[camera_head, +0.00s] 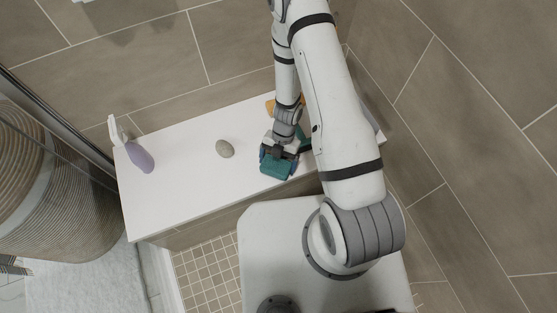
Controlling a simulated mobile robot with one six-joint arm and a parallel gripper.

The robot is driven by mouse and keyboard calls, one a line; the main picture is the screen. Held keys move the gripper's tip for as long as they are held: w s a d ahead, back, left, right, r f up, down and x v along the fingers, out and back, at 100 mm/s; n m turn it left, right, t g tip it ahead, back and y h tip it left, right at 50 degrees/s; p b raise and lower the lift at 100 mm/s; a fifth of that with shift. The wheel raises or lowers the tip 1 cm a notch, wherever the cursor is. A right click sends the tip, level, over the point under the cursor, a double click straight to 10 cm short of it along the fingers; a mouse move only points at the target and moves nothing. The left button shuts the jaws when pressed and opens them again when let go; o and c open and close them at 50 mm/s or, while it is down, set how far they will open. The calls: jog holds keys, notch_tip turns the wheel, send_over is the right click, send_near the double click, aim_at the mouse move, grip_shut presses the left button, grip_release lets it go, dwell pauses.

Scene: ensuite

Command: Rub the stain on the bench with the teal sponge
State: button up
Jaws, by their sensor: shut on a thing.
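The teal sponge (276,169) is at the front part of the white bench (185,165), right of the middle. My gripper (279,154) points down and is shut on the sponge. I cannot tell whether the sponge touches the bench top or is held just above it.
A purple spray bottle (139,156) with a white head stands at the bench's left end. An orange thing (270,106) is partly hidden behind my arm. Tiled walls (140,60) border the bench.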

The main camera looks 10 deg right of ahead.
jog(key=shift+f+b, duration=0.35)
jog(key=shift+f, duration=0.45)
